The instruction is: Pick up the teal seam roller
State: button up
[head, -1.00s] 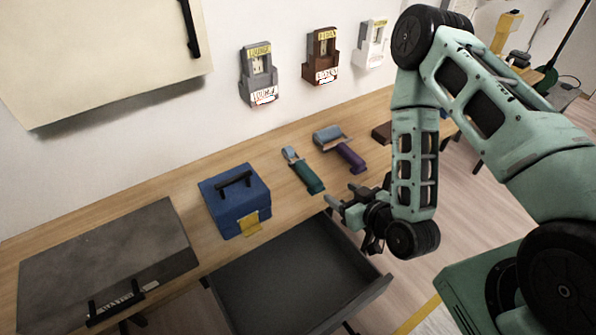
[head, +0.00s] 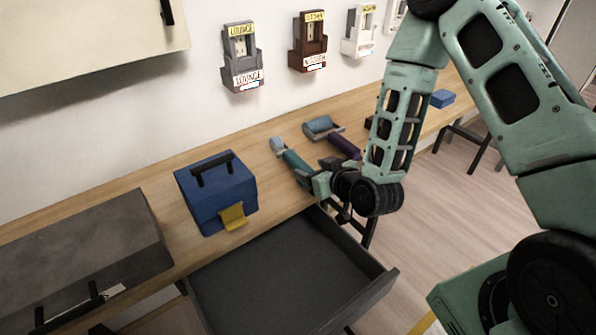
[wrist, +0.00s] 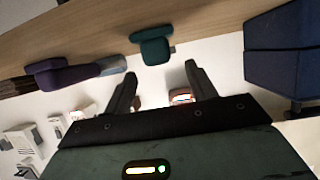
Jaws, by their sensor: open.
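The teal seam roller (head: 294,160) lies on the wooden bench, its grey-blue head toward the wall and its teal handle toward the front edge. My gripper (head: 308,176) is at the near end of the handle in the head view and covers part of it. In the wrist view, the teal handle (wrist: 152,46) shows beyond and between the open fingers of my gripper (wrist: 160,82). The fingers are apart and nothing is between their tips; I see a gap to the handle.
A purple-handled roller (head: 343,145) lies close to the right. A blue toolbox (head: 215,195) with a yellow latch stands to the left. An open drawer (head: 290,275) juts out below the bench. Labelled holders, including a grey one (head: 242,62), hang on the wall.

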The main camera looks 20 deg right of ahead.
aim_at(299, 165)
jog(key=shift+f+p+x, duration=0.15)
jog(key=shift+p+x, duration=0.2)
jog(key=shift+x, duration=1.4)
jog(key=shift+f+p+x, duration=0.1)
jog(key=shift+p+x, duration=0.2)
jog(key=shift+x, duration=1.4)
jog(key=shift+s, duration=0.1)
jog(key=c, duration=1.1)
